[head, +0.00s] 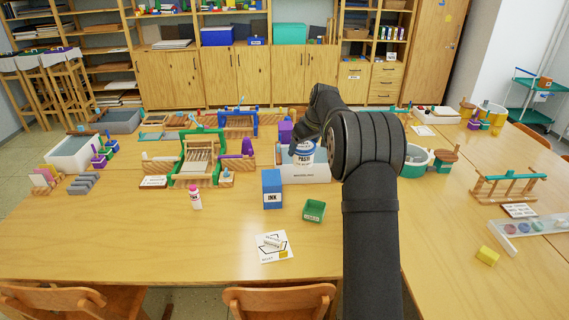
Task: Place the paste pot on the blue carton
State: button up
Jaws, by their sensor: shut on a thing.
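The paste pot (304,155), white with a blue "PASTE" label, shows just left of my arm's big joint, in front of or over a white tray. My gripper (303,138) is at the top of the pot and shut on it; its fingers are small and partly hidden by my arm. I cannot tell whether the pot touches the tray. The blue carton (272,190), marked "INK", stands upright on the table, nearer to me and left of the pot. Its top looks bare.
The white tray (306,174) lies behind the carton. A green open box (314,211) stands right of the carton, and a pink-white bottle (195,198) stands to its left. The table's front left is clear.

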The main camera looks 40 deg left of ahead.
jog(key=shift+s+a+f, duration=0.75)
jog(key=shift+a+f, duration=1.05)
jog(key=shift+a, duration=0.05)
jog(key=shift+s+a+f, duration=0.8)
jog(key=shift+a+f, duration=1)
jog(key=shift+a, duration=0.05)
jog(key=shift+s+a+f, duration=0.75)
jog(key=shift+a+f, duration=1.05)
jog(key=shift+a, duration=0.05)
jog(key=shift+f, duration=0.1)
jog(key=o, duration=1.3)
jog(key=shift+f, duration=0.1)
jog(key=v, duration=1.2)
jog(key=shift+r, duration=0.2)
jog(key=shift+f, duration=0.1)
